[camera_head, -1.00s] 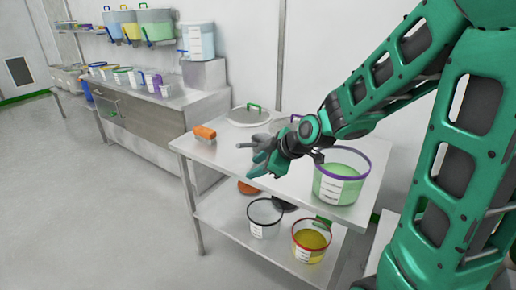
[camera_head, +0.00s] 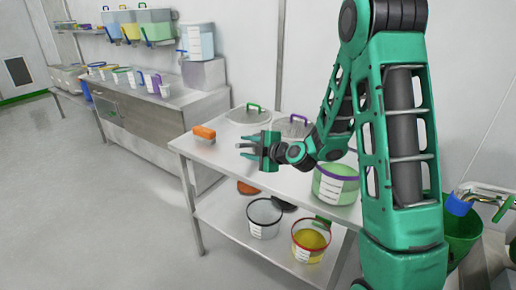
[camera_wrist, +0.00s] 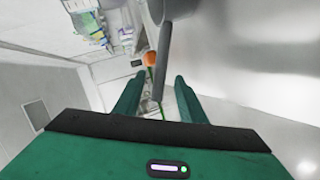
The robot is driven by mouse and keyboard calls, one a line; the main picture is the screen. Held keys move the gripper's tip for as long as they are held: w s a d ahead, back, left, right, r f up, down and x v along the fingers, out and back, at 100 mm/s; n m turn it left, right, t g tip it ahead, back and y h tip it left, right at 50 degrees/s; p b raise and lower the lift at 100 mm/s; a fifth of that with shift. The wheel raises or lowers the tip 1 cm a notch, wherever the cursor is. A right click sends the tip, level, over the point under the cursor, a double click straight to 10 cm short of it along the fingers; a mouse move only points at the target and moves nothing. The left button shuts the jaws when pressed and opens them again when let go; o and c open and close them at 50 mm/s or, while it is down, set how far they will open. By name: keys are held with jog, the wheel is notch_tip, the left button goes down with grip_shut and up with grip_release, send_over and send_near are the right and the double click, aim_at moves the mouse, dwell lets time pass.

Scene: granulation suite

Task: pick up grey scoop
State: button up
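The grey scoop shows in the wrist view as a dark grey bowl at the top edge with a straight grey handle (camera_wrist: 162,70) running down between my fingers. In the head view, a thin grey bar (camera_head: 241,146) at my fingertips seems to be part of it. My gripper (camera_head: 250,149) points left, close above the steel table. In the wrist view my gripper (camera_wrist: 158,95) has its green fingers apart, one on each side of the handle, with a visible gap. The bowl is partly cut off, and contact with the table cannot be seen.
An orange block-like item (camera_head: 204,132) lies at the steel table's left edge. Two pot lids (camera_head: 247,117) are behind my gripper. A green-filled bucket (camera_head: 335,186) stands to its right. Buckets with grey (camera_head: 264,218) and yellow (camera_head: 309,243) contents stand on the lower shelf. Floor at left is clear.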

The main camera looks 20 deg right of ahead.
jog(key=shift+x, duration=3.35)
grip_shut()
